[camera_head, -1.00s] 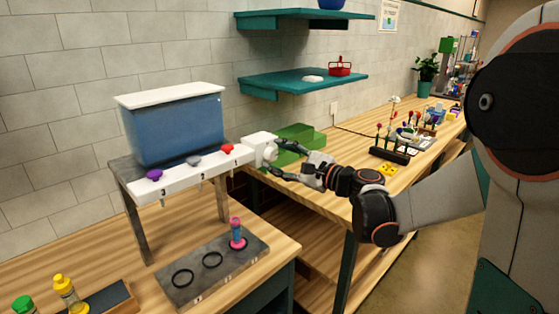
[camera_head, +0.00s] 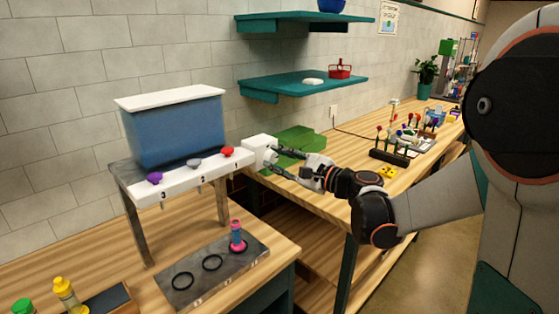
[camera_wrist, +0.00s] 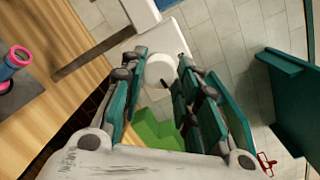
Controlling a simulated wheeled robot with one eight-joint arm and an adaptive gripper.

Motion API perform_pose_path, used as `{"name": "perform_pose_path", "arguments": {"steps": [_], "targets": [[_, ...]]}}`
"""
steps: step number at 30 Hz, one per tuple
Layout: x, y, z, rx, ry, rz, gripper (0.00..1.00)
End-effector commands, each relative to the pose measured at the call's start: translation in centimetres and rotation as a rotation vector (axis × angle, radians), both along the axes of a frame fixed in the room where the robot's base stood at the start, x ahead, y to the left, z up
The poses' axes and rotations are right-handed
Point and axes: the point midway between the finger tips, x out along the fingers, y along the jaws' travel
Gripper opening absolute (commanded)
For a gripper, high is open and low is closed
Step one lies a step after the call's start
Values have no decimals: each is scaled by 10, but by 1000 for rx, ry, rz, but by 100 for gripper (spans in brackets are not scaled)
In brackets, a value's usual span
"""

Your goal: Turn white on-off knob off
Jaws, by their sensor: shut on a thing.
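The white on-off knob (camera_head: 268,156) sits on the side of a white box at the right end of the white dispenser rail. In the wrist view the round knob (camera_wrist: 160,70) lies between my two teal fingers, with a small dark mark at its edge. My gripper (camera_head: 273,159) reaches it from the right and is shut on the knob. The fingertips partly hide where they touch it.
A blue tank (camera_head: 178,128) stands behind purple, grey and red knobs. A green block (camera_head: 300,138) lies just behind my gripper. A pink and blue cylinder (camera_head: 237,235) stands on the ringed plate below. A teal shelf (camera_head: 305,84) hangs above.

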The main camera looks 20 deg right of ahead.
Motion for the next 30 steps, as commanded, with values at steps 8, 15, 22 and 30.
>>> {"name": "perform_pose_path", "arguments": {"steps": [8,15,22,30], "targets": [[-1,1,1,-178,-94,1,6],[-1,2,1,-379,-201,1,6],[-1,2,1,-572,-305,1,6],[-1,2,0,-797,-425,1,6]]}}
